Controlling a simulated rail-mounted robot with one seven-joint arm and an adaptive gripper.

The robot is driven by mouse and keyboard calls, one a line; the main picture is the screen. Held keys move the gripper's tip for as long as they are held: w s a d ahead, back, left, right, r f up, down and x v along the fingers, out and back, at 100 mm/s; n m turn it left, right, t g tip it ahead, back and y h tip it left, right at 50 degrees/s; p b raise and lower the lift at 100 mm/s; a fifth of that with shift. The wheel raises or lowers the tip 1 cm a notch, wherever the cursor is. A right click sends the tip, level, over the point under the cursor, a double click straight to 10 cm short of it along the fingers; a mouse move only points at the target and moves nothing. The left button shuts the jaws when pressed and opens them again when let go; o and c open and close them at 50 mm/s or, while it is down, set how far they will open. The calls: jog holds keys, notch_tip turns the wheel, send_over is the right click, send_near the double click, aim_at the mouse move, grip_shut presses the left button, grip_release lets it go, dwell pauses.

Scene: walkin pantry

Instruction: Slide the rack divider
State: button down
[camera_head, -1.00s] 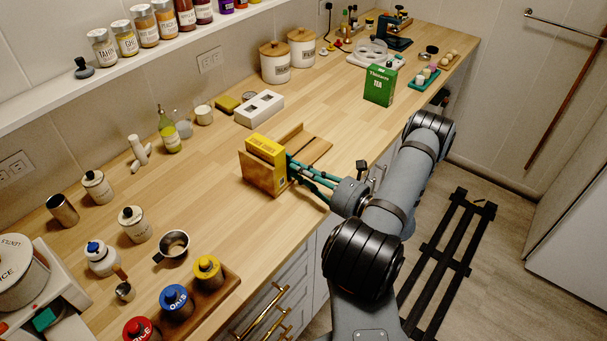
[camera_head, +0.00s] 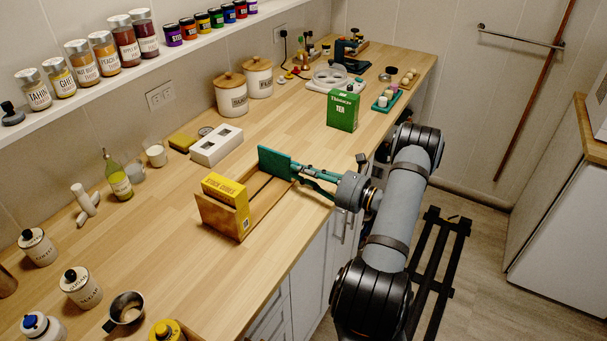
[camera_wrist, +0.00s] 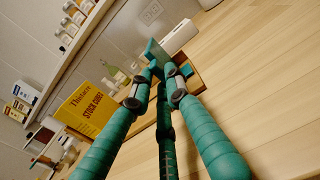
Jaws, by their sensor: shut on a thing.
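A wooden rack (camera_head: 247,231) stands on the counter near its front edge. A yellow stock cubes box (camera_head: 228,190) stands in its left end; it also shows in the wrist view (camera_wrist: 86,108). A teal rack divider (camera_head: 273,163) stands upright toward the rack's right, far end, with a clear gap between it and the yellow box. In the wrist view the divider (camera_wrist: 158,50) is just beyond my fingertips and partly hidden by them. My gripper (camera_head: 297,174) reaches in from the right and is shut on the divider's edge.
A white box with square openings (camera_head: 216,145) stands behind the rack. A green tea box (camera_head: 342,110) stands farther right. Canisters (camera_head: 230,94) line the back, and a metal cup (camera_head: 126,309) stands front left.

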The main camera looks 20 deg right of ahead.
jog(key=shift+s, duration=0.1)
jog(key=c, duration=1.7)
grip_release()
jog(key=shift+o, duration=0.2)
jog(key=v, duration=1.2)
jog(key=shift+a, duration=0.1)
